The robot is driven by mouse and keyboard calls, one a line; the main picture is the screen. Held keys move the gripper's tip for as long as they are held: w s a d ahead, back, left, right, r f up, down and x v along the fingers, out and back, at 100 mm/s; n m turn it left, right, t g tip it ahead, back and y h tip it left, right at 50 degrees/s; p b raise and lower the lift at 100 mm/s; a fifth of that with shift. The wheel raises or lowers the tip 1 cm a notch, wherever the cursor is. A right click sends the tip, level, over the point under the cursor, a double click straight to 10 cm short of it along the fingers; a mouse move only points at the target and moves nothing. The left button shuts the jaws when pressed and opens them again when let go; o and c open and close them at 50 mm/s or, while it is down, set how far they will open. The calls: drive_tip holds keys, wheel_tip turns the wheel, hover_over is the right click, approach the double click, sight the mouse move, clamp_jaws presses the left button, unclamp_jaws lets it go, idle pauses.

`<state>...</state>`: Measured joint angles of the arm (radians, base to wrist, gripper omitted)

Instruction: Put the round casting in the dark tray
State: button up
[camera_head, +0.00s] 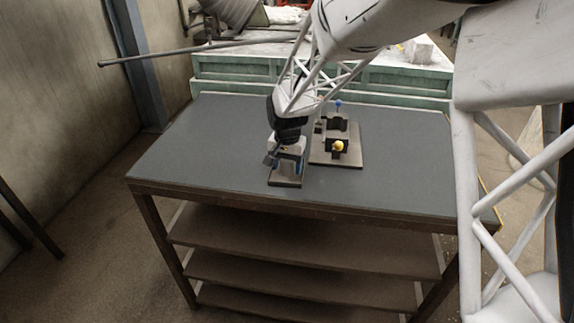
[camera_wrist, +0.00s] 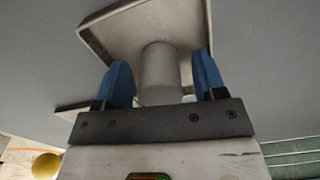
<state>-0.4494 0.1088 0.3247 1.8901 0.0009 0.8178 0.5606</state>
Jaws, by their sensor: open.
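The round casting (camera_wrist: 160,75) is a plain grey cylinder, seen in the wrist view between the two blue fingers. My gripper (camera_wrist: 163,72) is open, with a gap visible on each side of the casting. The dark tray (camera_wrist: 92,38) is a shallow, raised-rim tray behind the casting in the wrist view. The casting appears to stand inside it, though its base contact is hard to see. In the head view my gripper (camera_head: 286,166) is low over the tray (camera_head: 285,183) near the table's front edge. The casting is not clear there.
A board (camera_head: 350,157) with dark blocks, a yellow knob (camera_head: 338,146) and a blue knob (camera_head: 338,103) lies close to the right of the tray. The grey table top (camera_head: 200,145) is clear to the left. Green crates (camera_head: 230,75) stand behind.

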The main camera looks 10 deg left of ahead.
wheel_tip(320, 180, up, 12)
idle(0.7)
drive_tip(key=shift+r, duration=0.1)
idle(0.7)
drive_tip(key=s+d+r+t, duration=0.1)
drive_tip(key=s+d+r, duration=0.2)
drive_tip(key=s+d, duration=0.6)
drive_tip(key=s+d+r, duration=0.4)
drive_tip(key=s+d, duration=0.2)
drive_tip(key=d, duration=0.5)
drive_tip(key=s+d+f, duration=0.1)
drive_tip(key=s+d, duration=0.4)
drive_tip(key=s, duration=0.4)
drive_tip(key=s+d+f+n+t, duration=0.1)
drive_tip(key=s+d+f, duration=0.1)
drive_tip(key=s+d, duration=0.4)
drive_tip(key=shift+s+d+t, duration=0.15)
drive_tip(key=shift+s+t, duration=0.15)
drive_tip(key=shift+s, duration=2)
